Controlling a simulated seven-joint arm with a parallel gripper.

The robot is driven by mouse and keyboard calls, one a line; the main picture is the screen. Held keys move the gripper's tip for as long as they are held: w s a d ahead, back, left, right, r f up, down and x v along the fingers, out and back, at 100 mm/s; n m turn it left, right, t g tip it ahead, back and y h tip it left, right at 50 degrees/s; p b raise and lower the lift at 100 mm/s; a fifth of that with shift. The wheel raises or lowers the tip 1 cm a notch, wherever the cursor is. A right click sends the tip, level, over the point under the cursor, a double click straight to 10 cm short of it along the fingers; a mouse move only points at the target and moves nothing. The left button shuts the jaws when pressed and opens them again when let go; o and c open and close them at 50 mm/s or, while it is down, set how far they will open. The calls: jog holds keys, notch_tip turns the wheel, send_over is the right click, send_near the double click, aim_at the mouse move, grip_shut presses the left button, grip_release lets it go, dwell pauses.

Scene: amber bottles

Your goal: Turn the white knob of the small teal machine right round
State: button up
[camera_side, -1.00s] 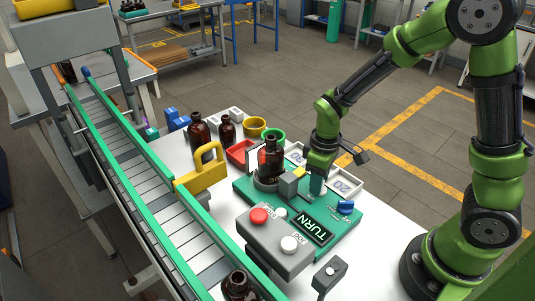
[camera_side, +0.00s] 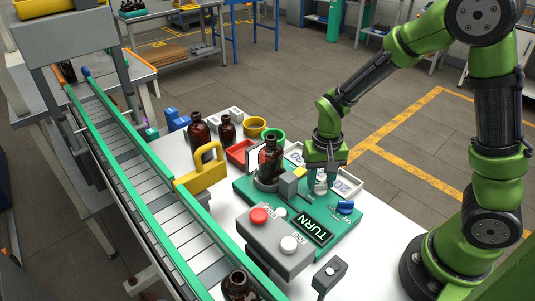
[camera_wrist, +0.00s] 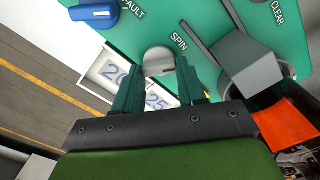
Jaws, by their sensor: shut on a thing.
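The small teal machine (camera_side: 250,196) lies flat on the white table, with a sign reading TURN. Its white knob (camera_wrist: 158,56) is beside the SPIN label in the wrist view; in the side view the knob (camera_side: 321,189) is mostly covered by my gripper. My gripper (camera_side: 321,178) points down over it. In the wrist view, the two dark green fingers of my gripper (camera_wrist: 159,76) are on either side of the knob, shut on it. The knob's far side shows between the fingertips. A marking on the knob is not clear.
An amber bottle (camera_side: 270,158) stands on the machine beside a grey block (camera_side: 289,186). A blue knob (camera_side: 345,207) is near my gripper. A grey box with red and white buttons (camera_side: 272,243) stands in front. White number trays (camera_side: 348,186) lie behind.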

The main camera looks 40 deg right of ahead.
jog(key=m, duration=0.5)
jog(key=shift+s+m, duration=0.1)
jog(key=shift+m, duration=0.3)
dwell(0.4)
jog(key=o, duration=1.1)
jog(key=shift+c, duration=0.2)
jog(key=shift+r, duration=0.1)
notch_tip(320, 180, up, 17)
